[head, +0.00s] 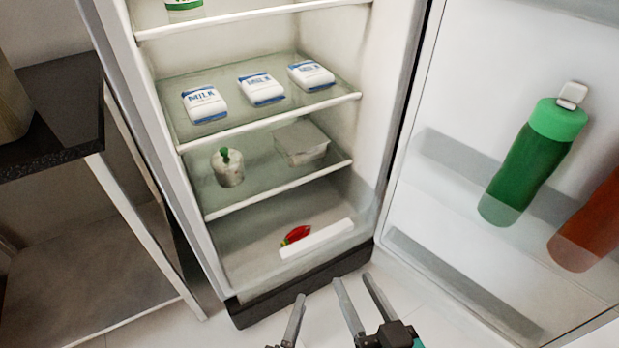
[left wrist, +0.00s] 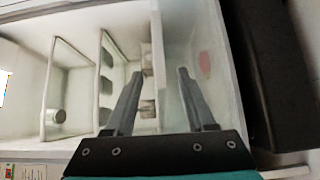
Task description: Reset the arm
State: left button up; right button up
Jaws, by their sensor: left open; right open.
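My left gripper (head: 300,297) is low at the bottom of the head view, in front of the fridge. It is seen nearly edge-on there. In the left wrist view, its two fingers (left wrist: 157,72) are spread with nothing between them in grasp. My right gripper (head: 350,276) is just to the right, with its two fingers apart and empty, before the fridge's dark base. The open fridge (head: 300,287) stands ahead; its inside appears turned sideways in the left wrist view. Most of both arms is outside the head view.
Milk cartons (head: 262,89), a green-topped jar (head: 229,168) and a clear box (head: 301,142) stand on shelves. A red pepper (head: 296,235) lies in the bottom drawer. The open door (head: 440,120) holds a green bottle (head: 530,165). A dark counter (head: 60,110) is left.

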pick_arm(q)
jog(key=shift+r, duration=0.1)
